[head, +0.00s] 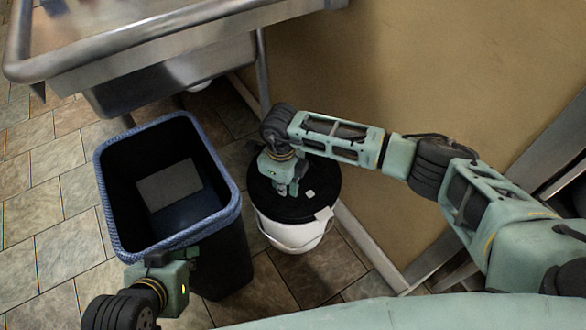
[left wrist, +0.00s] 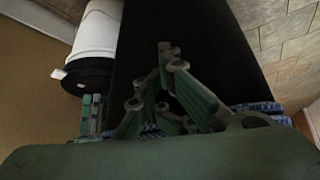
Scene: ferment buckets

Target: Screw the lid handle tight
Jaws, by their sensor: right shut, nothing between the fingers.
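A white bucket (head: 292,233) stands on the floor with a black lid (head: 325,180) on top. It also shows at the upper left of the left wrist view (left wrist: 97,35), with its dark lid (left wrist: 88,76). My right gripper (head: 290,190) points down over the lid, shut with nothing between its fingers. A small pale piece (head: 309,194) is on the lid just right of the fingertips; I cannot tell whether it is the lid handle. The gripper hides part of the lid. My left gripper (left wrist: 172,58) is over the dark bin, apart from the bucket; its finger opening is unclear.
A dark bin (head: 230,262) with a blue rim stands left of the bucket, close to it. A metal sink (head: 180,45) is at the upper left. A tan wall (head: 400,75) is behind the bucket. Open tiled floor (head: 55,235) lies left of the bin.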

